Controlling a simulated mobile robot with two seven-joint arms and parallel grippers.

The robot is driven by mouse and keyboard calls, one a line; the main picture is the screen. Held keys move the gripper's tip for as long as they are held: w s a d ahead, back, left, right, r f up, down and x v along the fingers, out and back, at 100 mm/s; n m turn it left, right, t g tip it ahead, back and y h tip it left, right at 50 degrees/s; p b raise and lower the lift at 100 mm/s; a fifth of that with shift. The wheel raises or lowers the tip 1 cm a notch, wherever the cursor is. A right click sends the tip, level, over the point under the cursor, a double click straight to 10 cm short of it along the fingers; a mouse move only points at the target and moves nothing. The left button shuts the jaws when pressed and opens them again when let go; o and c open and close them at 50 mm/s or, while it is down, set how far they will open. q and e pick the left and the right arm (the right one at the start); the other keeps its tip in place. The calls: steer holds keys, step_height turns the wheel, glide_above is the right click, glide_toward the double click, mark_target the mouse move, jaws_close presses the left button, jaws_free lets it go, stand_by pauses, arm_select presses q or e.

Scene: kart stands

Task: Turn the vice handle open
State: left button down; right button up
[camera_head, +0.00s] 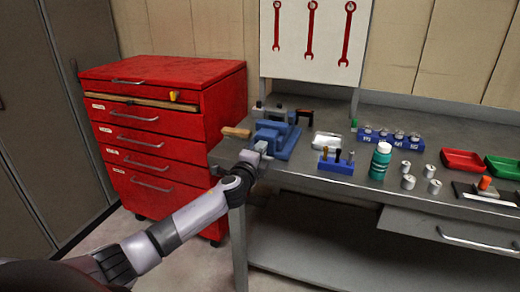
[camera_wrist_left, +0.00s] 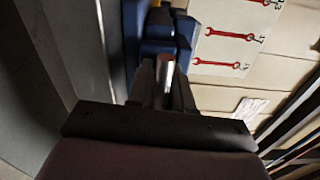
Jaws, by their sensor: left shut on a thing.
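The blue vice (camera_head: 287,141) stands on the left end of the grey workbench (camera_head: 330,112). My left gripper (camera_head: 260,151) is at its front, shut on the vice handle. In the left wrist view the handle (camera_wrist_left: 166,70) is a silver bar between the two fingers (camera_wrist_left: 164,88), with the blue vice body (camera_wrist_left: 158,30) beyond it. The fingers hide part of the bar, and the handle is hard to make out in the head view. My right gripper is out of view.
A wooden grip (camera_head: 236,132) sticks out left of the vice. A red drawer cabinet (camera_head: 165,125) stands left of the bench. Right of the vice are a blue tool holder (camera_head: 337,166), a green bottle (camera_head: 380,162) and several metal cylinders. Red wrenches (camera_head: 310,30) hang behind.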

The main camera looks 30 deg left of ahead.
arm_select(q)
steer(key=shift+w+d+r+m, duration=0.1)
steer(key=shift+d+r+m, duration=0.15)
steer(key=shift+m, duration=0.45)
steer(key=c, duration=1.1)
jaws_free()
steer(key=shift+o, duration=0.2)
steer(key=shift+w, duration=0.15)
steer(key=shift+d, duration=0.1)
steer(key=shift+f, duration=0.15)
steer(key=shift+s, duration=0.55)
steer(key=v, duration=0.6)
steer(key=shift+p, duration=0.3)
steer(key=shift+s, duration=0.1)
steer(key=shift+c, duration=0.2)
